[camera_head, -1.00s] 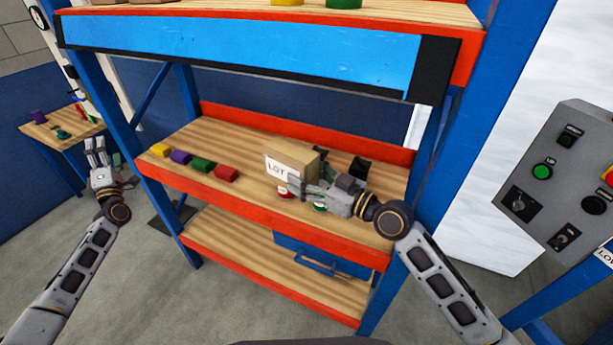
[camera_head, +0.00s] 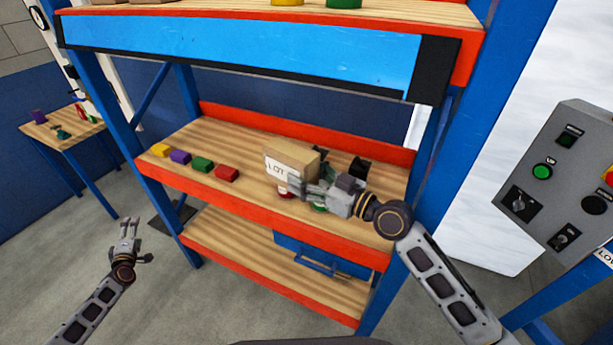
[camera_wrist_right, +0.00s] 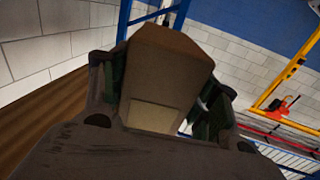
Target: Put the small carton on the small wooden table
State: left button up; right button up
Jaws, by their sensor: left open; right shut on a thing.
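The small carton (camera_head: 293,160) is a brown box with a white "LOT" label, above the middle shelf of the blue and orange rack. My right gripper (camera_head: 301,187) is shut on it from the right. In the right wrist view the carton (camera_wrist_right: 168,75) stands between the two fingers (camera_wrist_right: 160,88). The head view does not clearly show whether its underside touches the shelf. The small wooden table (camera_head: 58,132) stands at the far left, with several small coloured objects on it. My left gripper (camera_head: 129,228) is open and empty, low over the floor, left of the rack.
On the middle shelf (camera_head: 245,200), yellow, purple, green and red blocks (camera_head: 227,173) lie left of the carton. A black bin (camera_head: 359,167) stands behind my right gripper. A blue toolbox (camera_head: 320,258) is on the lower shelf. A control panel (camera_head: 570,185) stands at the right.

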pick_arm(q)
jog(key=s+d+f+m+g+h, duration=0.15)
jog(key=s+d+f+m, duration=0.25)
jog(key=s+d+f, duration=0.45)
jog(key=s+d+f+m+g+h, duration=0.1)
jog(key=s+d+f+m+g, duration=0.35)
jog(key=f, duration=0.75)
jog(key=s+d+f+m+g+h, duration=0.1)
jog(key=s+d+f+m+h, duration=0.2)
jog(key=s+f, duration=0.65)
jog(key=s+d+f+m+g, duration=0.2)
jog(key=s+d+f, duration=0.3)
jog(key=s, duration=0.6)
jog(key=s+d+f+m+g, duration=0.2)
jog(key=s+d+f+m, duration=0.2)
jog(key=s+d, duration=0.3)
jog(key=s+d+f+m+g, duration=0.3)
jog(key=s+d+f, duration=0.3)
jog(key=s, duration=0.9)
jog(key=shift+s+d, duration=0.25)
jog(key=shift+d, duration=0.3)
jog(key=shift+s, duration=0.15)
